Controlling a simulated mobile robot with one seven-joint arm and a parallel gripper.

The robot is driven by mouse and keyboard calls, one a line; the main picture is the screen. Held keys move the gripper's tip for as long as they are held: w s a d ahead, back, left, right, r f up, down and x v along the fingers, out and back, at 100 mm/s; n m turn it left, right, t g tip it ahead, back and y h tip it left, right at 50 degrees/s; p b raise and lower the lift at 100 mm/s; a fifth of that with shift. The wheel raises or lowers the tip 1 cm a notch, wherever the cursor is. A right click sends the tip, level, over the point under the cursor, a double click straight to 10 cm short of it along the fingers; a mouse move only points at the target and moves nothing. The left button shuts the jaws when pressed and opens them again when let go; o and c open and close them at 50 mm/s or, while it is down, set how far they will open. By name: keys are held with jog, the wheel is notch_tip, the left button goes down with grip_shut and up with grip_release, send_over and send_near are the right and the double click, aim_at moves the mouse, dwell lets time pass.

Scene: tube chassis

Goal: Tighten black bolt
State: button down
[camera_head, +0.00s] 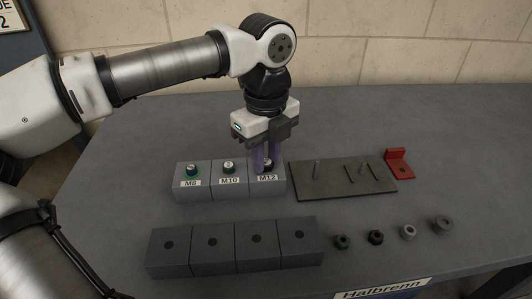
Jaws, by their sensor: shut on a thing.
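My gripper (266,158) points straight down over the M12 block (268,190), the right one of three labelled grey blocks. Its fingers are shut around the black bolt (267,165) in the top of that block. The fingers hide much of the bolt, so its depth in the hole cannot be told. A pale bolt with a greenish base (228,167) stands in the M10 block (230,192).
A dark plate (340,190) with upright pins lies right of the blocks, beside a red bracket (399,162). A row of dark blocks with holes (235,262) stands in front. Several loose nuts, including a black one (376,238), lie at front right. The wall is close behind the table.

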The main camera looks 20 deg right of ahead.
jog(key=m, duration=0.5)
dwell(0.3)
jog(key=shift+m, duration=0.4)
jog(key=c, duration=1.6)
grip_release()
jog(key=shift+m, duration=0.4)
jog(key=o, duration=0.5)
jog(key=shift+c, duration=0.2)
notch_tip(320, 180, up, 14)
jog(key=p, duration=0.1)
